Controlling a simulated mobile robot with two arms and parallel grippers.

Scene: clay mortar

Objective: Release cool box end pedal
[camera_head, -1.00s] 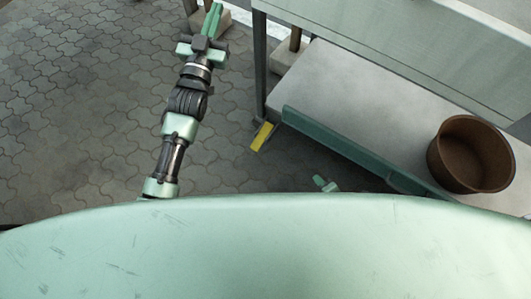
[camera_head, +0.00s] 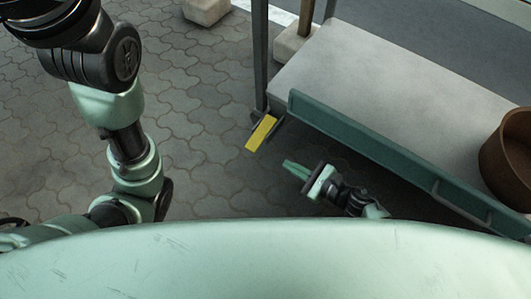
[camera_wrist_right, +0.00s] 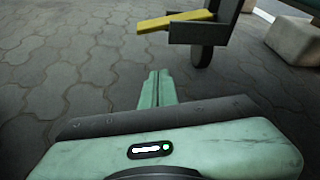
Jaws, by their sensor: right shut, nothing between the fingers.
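The yellow end pedal (camera_head: 261,132) sticks out at the foot of a dark metal post, low at the near left corner of the grey-topped unit. It also shows in the right wrist view (camera_wrist_right: 177,20), held in a dark bracket (camera_wrist_right: 198,33) above a small wheel. My right gripper (camera_head: 290,166) is below and right of the pedal in the head view, apart from it. Its fingers (camera_wrist_right: 157,88) are shut and empty, pointing toward the pedal and bracket. My left arm crosses the upper left of the head view; its gripper is out of frame.
The grey-topped unit (camera_head: 360,85) with a green front rail (camera_head: 350,135) stands on the right. A brown pot (camera_head: 508,160) sits on it. Concrete blocks (camera_head: 206,10) stand at the back. Paved floor (camera_head: 205,150) left of the pedal is clear.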

